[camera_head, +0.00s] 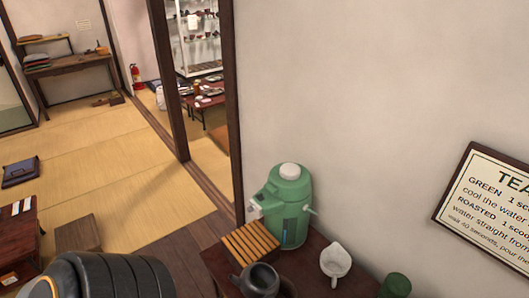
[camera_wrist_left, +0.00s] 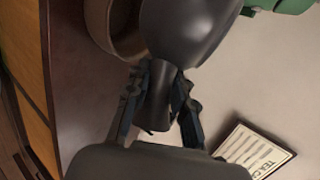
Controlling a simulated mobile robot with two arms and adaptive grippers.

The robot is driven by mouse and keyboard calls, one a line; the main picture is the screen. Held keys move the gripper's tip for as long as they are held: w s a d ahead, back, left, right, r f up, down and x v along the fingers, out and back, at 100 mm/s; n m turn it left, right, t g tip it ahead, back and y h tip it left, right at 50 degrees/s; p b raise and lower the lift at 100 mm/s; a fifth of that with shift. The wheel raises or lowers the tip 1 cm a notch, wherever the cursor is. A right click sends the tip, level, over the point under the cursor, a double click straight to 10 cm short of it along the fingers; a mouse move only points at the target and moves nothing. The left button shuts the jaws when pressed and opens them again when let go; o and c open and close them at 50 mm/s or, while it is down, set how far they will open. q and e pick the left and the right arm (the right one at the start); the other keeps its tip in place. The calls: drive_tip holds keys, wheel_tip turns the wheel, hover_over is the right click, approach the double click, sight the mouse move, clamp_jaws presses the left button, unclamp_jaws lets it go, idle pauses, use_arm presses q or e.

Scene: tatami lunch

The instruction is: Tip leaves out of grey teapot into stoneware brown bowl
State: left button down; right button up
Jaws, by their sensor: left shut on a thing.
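The grey teapot (camera_wrist_left: 190,30) is dark and smooth, with a straight side handle (camera_wrist_left: 158,98). My left gripper (camera_wrist_left: 160,90) is shut on that handle, one finger on each side, in the left wrist view. In the head view the dark grey teapot (camera_head: 262,279) shows at the bottom edge, over the dark table; the left fingers are out of that frame. A brown bowl (camera_wrist_left: 128,40) shows in the left wrist view, partly hidden behind the teapot. I cannot tell whether they touch. The teapot's leaves are not visible. My right gripper is not in view.
On the dark table (camera_head: 213,261) stand a green dispenser (camera_head: 290,210), a slatted wooden tray (camera_head: 250,244), a white spouted cup (camera_head: 335,261) and a green tin (camera_head: 396,285). A wall with a tea sign (camera_head: 490,205) rises behind. Tatami floor lies at left.

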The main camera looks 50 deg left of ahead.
use_arm(q)
drive_tip(key=shift+r+g+p, duration=0.45)
drive_tip(key=shift+g+p, duration=0.05)
drive_tip(key=shift+p, duration=0.75)
drive_tip(key=m+g+y+p, duration=0.1)
drive_tip(key=p, duration=0.2)
drive_tip(key=shift+r, duration=0.2)
drive_tip(key=g+y+p, duration=0.1)
drive_tip(key=g+p, duration=0.1)
drive_tip(key=shift+r+m+p, duration=0.1)
drive_tip(key=shift+m+p, duration=0.2)
drive_tip(key=shift+m, duration=0.1)
drive_tip(key=g, duration=0.1)
drive_tip(key=g+y, duration=0.1)
drive_tip(key=shift+w+d+f+m+g+y, duration=0.2)
drive_tip(key=shift+f+m+g+y, duration=0.1)
drive_tip(key=shift+m+g, duration=0.1)
drive_tip(key=w+m+g+y, duration=0.1)
drive_tip(key=g+y, duration=0.1)
drive_tip(key=g, duration=0.1)
drive_tip(key=w+d+m+g+y, duration=0.1)
drive_tip(key=g+y, duration=0.2)
drive_tip(key=w+d+m+g+y, duration=0.1)
drive_tip(key=m+g+y, duration=0.1)
drive_tip(key=g+y, duration=0.1)
